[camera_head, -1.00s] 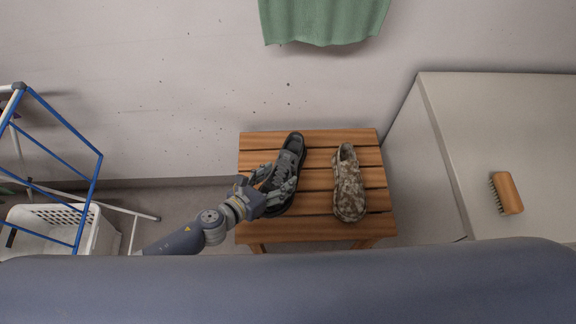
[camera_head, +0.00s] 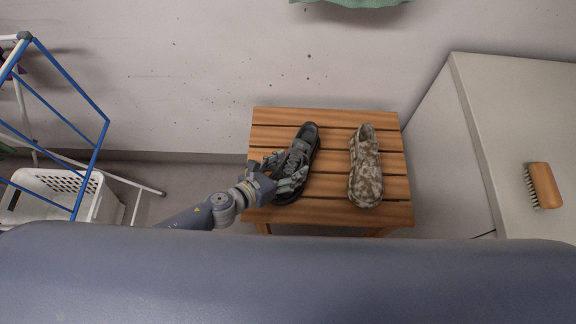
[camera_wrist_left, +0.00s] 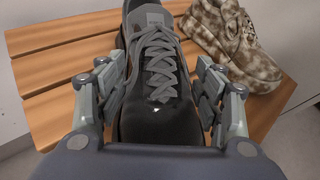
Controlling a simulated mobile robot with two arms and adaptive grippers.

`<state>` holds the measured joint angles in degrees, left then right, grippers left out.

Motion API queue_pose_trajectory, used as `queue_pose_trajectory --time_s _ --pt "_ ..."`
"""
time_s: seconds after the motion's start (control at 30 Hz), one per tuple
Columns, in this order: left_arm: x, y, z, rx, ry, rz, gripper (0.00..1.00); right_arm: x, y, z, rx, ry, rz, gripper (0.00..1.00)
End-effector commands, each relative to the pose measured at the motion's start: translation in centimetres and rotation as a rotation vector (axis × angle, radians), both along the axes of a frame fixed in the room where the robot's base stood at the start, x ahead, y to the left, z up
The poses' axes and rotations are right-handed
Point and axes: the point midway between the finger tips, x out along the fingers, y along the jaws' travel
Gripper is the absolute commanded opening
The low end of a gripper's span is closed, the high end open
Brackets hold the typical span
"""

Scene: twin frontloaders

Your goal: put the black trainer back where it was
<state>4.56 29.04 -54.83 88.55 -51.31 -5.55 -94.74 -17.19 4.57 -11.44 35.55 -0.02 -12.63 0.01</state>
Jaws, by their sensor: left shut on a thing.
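The black trainer (camera_head: 302,150), black with grey laces, is on the left part of the wooden slatted stool (camera_head: 335,192). My left gripper (camera_head: 287,176) is shut on the trainer near its front end, one finger on each side. In the left wrist view the trainer (camera_wrist_left: 158,75) lies between the two fingers (camera_wrist_left: 160,100), with its toe toward my palm. I cannot tell whether its sole touches the slats. My right gripper is not in view.
A brown-and-cream mottled shoe (camera_head: 365,170) stands on the stool to the right, apart from the trainer. A pale cabinet top (camera_head: 500,110) with a wooden brush (camera_head: 544,186) is at the right. A blue rack (camera_head: 75,75) and white basket (camera_head: 105,203) are at the left.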

Motion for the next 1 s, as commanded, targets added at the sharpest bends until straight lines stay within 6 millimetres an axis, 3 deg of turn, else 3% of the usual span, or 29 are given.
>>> queue_pose_trajectory --time_s 0.87,0.9,1.0 --pt "0.1 -0.1 -1.1 -0.002 -0.003 -0.001 0.00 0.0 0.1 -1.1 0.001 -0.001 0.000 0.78" --pt "0.1 -0.1 -0.9 -0.002 -0.003 -0.001 0.69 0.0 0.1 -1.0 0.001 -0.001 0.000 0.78" --pt "0.1 -0.1 -1.0 -0.001 -0.002 -0.001 0.86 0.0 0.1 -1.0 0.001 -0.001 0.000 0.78"
